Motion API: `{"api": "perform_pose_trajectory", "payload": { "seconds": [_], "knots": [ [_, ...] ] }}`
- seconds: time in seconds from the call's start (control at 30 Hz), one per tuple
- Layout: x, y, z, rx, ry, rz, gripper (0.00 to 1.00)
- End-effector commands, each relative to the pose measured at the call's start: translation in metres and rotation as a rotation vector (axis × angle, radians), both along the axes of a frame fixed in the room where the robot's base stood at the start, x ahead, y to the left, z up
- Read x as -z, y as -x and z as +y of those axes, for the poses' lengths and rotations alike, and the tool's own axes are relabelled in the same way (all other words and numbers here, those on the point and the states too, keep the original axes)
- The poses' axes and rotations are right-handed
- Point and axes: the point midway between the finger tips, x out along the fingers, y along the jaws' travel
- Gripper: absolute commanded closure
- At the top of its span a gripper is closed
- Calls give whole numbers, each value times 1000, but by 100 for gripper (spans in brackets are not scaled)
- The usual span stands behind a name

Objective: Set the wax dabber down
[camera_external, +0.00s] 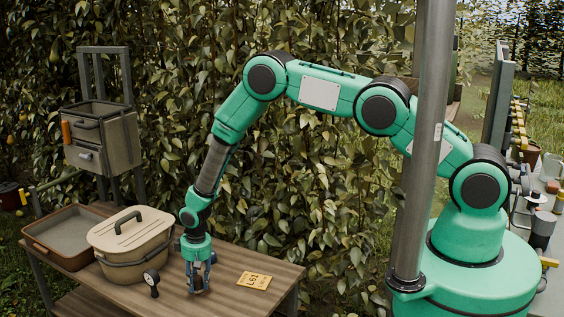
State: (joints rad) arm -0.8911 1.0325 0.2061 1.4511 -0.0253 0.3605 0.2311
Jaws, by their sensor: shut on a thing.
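My gripper (198,280) points straight down over the wooden table (225,264), close to its front edge. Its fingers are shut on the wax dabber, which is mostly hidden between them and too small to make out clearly. The fingertips are at or just above the tabletop; I cannot tell whether the dabber touches the wood.
A black round-headed dial tool (152,280) stands just left of my gripper. A lidded beige bin (131,240) and a brown tray (42,247) are further left. A yellow L61 tag (254,280) lies to the right, with bare wood around it. A grey post (420,150) stands before my arm.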

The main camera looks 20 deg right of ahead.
Motion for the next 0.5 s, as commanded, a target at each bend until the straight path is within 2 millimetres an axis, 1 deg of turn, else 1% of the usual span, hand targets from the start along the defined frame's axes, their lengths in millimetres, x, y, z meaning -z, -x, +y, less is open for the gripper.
{"api": "perform_pose_trajectory", "payload": {
  "seconds": [0.17, 0.27, 0.3, 0.5],
  "knots": [
    [1, 0, 0, 0, 0, 0, 92],
    [5, 0, 0, 0, 1, 1, 92],
    [8, 0, 0, 0, 1, 1, 97],
    [27, 1, -1, 0, 0, 0, 97]
  ]
}}
